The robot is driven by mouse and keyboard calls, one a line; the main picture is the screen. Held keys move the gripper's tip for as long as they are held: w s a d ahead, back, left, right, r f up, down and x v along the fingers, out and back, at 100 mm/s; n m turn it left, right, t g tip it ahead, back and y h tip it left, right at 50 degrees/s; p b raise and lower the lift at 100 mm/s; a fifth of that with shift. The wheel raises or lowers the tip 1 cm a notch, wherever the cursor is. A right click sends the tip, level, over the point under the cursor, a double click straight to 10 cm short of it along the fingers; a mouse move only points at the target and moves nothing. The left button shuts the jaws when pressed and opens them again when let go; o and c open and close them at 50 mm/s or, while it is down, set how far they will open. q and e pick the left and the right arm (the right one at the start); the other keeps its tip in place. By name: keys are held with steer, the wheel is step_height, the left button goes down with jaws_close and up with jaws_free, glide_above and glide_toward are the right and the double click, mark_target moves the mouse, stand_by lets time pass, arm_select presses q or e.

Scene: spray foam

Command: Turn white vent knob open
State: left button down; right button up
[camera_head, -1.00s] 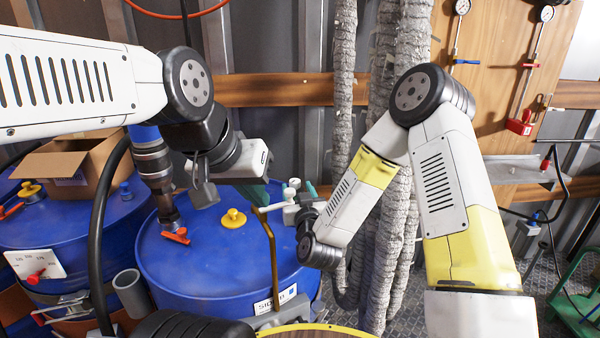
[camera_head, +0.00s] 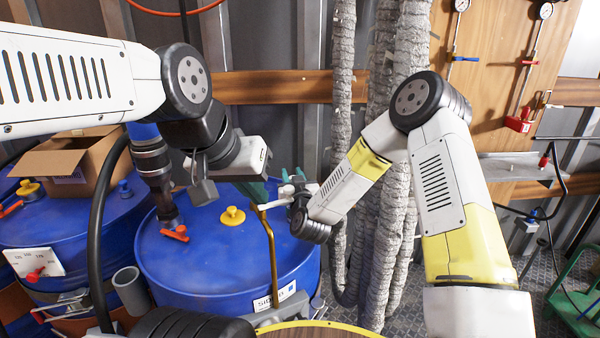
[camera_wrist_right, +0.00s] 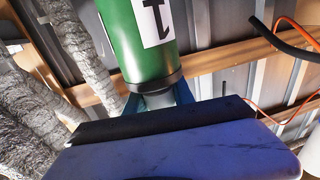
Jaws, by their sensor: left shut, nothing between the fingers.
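The small white vent knob fitting (camera_head: 287,189) is in the head view, above the blue drum near the top of a bent brass pipe (camera_head: 272,245). My right gripper (camera_head: 293,174) is right at the white fitting, its teal fingers apart; I cannot tell whether they touch it. My left gripper (camera_head: 257,191) is shut, its dark teal fingers just left of the fitting. In the right wrist view, teal fingers (camera_wrist_right: 160,98) show on both sides of a dark collar under a green cylinder (camera_wrist_right: 150,40) with a white label. The knob cannot be made out there.
The blue drum (camera_head: 200,265) has a yellow cap (camera_head: 232,216) and a red-handled valve (camera_head: 174,233). Grey wrapped pipes (camera_head: 392,240) stand close to my right forearm. A cardboard box (camera_head: 75,160) is at left. A black hose (camera_head: 97,235) hangs before the drums.

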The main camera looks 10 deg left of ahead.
jaws_close()
steer(key=shift+y, duration=0.3)
steer(key=shift+s+a+n+g+y, duration=0.2)
steer(key=shift+a+n+g+y, duration=0.05)
steer(key=shift+n+g+y, duration=1.15)
steer(key=shift+s+a+n+g+y, duration=0.2)
steer(key=shift+n+g+y, duration=0.95)
steer(key=shift+y, duration=0.4)
steer(key=shift+s+a+n+g+y, duration=0.2)
steer(key=shift+a+n+g+y, duration=0.05)
steer(key=shift+n+g+y, duration=1.05)
steer(key=shift+s+y, duration=0.1)
steer(key=shift+y, duration=0.15)
steer(key=o, duration=0.7)
jaws_free()
steer(key=shift+o, duration=0.2)
